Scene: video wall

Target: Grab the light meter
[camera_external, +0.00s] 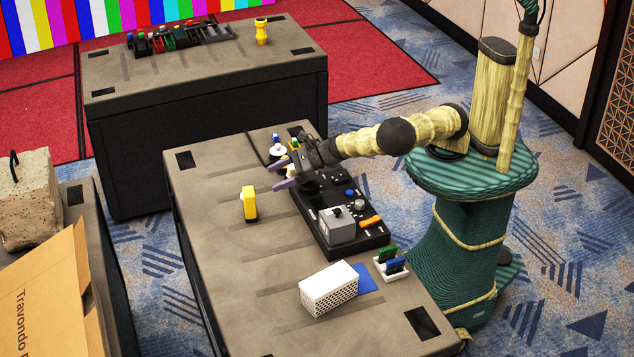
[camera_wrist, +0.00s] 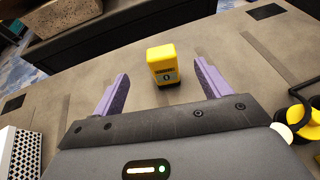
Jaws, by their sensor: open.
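A small upright yellow device (camera_external: 249,203) stands on the near grey table, and I take it to be the light meter. In the wrist view the yellow device (camera_wrist: 163,62) shows a dark label or screen on its front. My gripper (camera_external: 277,175) is open, with purple fingers pointing toward the device. In the wrist view the device appears between the two fingers of my gripper (camera_wrist: 161,80), slightly beyond their tips. The fingers do not appear to touch it. Part of the gripper is hard to make out in the external view.
A black panel (camera_external: 325,215) with a grey box lies right of the device. A white perforated box (camera_external: 328,288) and card holder (camera_external: 391,266) stand nearer the front. Yellow-black items (camera_wrist: 290,118) lie right of the fingers. Bare tabletop (camera_external: 215,200) surrounds the device.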

